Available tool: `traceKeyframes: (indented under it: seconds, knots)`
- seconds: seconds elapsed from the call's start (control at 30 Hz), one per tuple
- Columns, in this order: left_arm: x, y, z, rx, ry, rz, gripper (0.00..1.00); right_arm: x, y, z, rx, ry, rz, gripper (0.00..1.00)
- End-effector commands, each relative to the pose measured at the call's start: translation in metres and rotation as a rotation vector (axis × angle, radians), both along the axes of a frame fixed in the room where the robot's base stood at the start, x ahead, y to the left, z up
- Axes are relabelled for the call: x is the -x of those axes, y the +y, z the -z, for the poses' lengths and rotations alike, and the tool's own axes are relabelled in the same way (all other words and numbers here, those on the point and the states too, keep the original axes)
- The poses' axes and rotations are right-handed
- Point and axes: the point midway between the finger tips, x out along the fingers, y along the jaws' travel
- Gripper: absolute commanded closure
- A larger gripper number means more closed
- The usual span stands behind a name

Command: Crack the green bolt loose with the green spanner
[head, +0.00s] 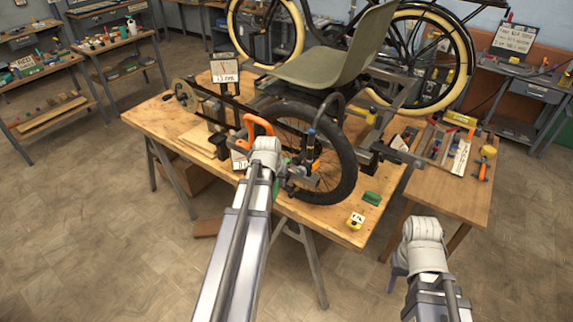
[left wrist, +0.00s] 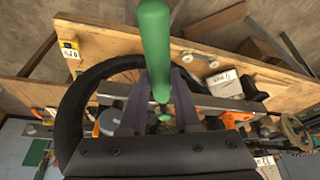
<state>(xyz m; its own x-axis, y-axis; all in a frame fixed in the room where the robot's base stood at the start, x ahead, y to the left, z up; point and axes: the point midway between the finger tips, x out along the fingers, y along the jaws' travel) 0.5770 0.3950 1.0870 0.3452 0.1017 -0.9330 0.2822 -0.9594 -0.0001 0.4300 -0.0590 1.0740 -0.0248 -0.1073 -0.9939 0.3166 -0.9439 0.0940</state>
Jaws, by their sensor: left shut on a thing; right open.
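The green spanner (left wrist: 156,45) shows in the left wrist view as a thick green handle, standing out between the fingers. My left gripper (left wrist: 162,88) is shut on it, close beside the black wheel and the metal frame bar. In the head view my left arm reaches to the near side of the wheel, and its wrist hides most of the grip. A small green spot lies beyond the fingers in the left wrist view, but I cannot tell whether it is the green bolt. My right gripper (head: 397,272) is open, apart from the table at its front right, mostly hidden by its own wrist.
The trike's black wheel (head: 345,165) and seat (head: 335,60) stand over the wooden table (head: 215,178). A green block (head: 372,198) and a yellow labelled cube (head: 355,221) lie near the front edge. A tool tray (head: 440,150) is at the right. An orange part (head: 258,124) is by my left wrist.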

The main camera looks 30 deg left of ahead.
Motion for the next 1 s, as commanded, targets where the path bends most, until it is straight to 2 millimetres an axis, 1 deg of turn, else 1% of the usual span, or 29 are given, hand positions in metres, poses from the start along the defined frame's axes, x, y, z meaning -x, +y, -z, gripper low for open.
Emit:
traceKeyframes:
  seconds: [0.2,0.6,1.0]
  knots:
    - [-0.003,-0.01,0.0,0.004,0.0,-0.06,1.0,0.0,0.0,0.0,0.0,0.0,0.0,0.5]
    - [-0.009,-0.023,0.0,0.004,0.0,-0.168,1.0,0.0,0.0,0.0,0.0,0.0,0.0,0.5]
    - [-0.01,-0.025,0.0,0.004,-0.001,-0.185,1.0,0.0,0.0,0.0,0.0,0.0,0.0,0.5]
